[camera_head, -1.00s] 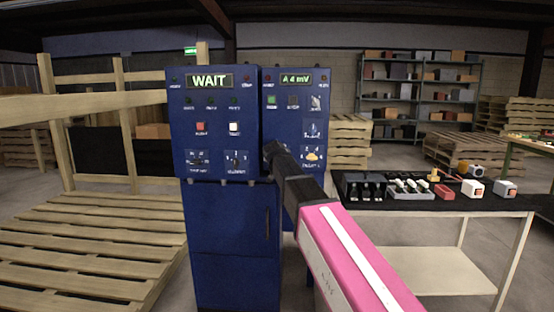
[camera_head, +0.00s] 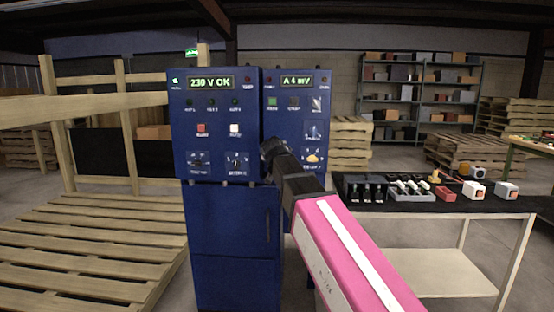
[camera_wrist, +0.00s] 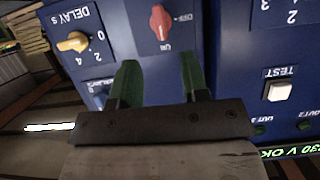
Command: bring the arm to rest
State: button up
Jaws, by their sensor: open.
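My arm reaches forward from the lower right in the head view, its dark end (camera_head: 272,150) in front of the gap between two blue cabinets. In the wrist view my gripper (camera_wrist: 159,62) has its two green fingers apart with nothing between them. A red knob (camera_wrist: 160,22) on a blue panel lies just beyond the fingertips, seemingly untouched. The left cabinet's display (camera_head: 210,83) reads "230 V OK"; the right cabinet's display (camera_head: 297,80) reads "A 4 mV". A yellow delay knob (camera_wrist: 73,41) and a white TEST button (camera_wrist: 279,91) flank the fingers.
A black-topped table (camera_head: 510,206) with small devices and trays stands to the right. Wooden pallets (camera_head: 85,240) lie at the left, with a timber frame behind. Shelving (camera_head: 420,95) stands at the back. Floor shows between the cabinets and the table.

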jog(key=shift+s+r, duration=0.15)
jog(key=shift+s, duration=0.2)
jog(key=s+d+f+g, duration=0.2)
jog(key=d+f, duration=0.3)
jog(key=f, duration=0.4)
jog(key=s+d+f+g+h, duration=0.15)
jog(key=d+f, duration=0.25)
jog(key=f, duration=0.4)
jog(key=s+d+f+g, duration=0.3)
jog(key=d+f, duration=0.2)
jog(key=f, duration=0.4)
jog(key=s+d+f+g+y, duration=0.1)
jog(key=s+d+f+g, duration=0.2)
jog(key=s+f, duration=0.6)
jog(key=s+d+f+g+y, duration=0.1)
jog(key=s+d+f+g, duration=0.3)
jog(key=f, duration=0.8)
jog(key=s+d, duration=0.2)
jog(key=s, duration=0.2)
jog(key=shift+s+d+n, duration=0.3)
jog(key=shift+s+d, duration=0.05)
jog(key=shift+d, duration=0.05)
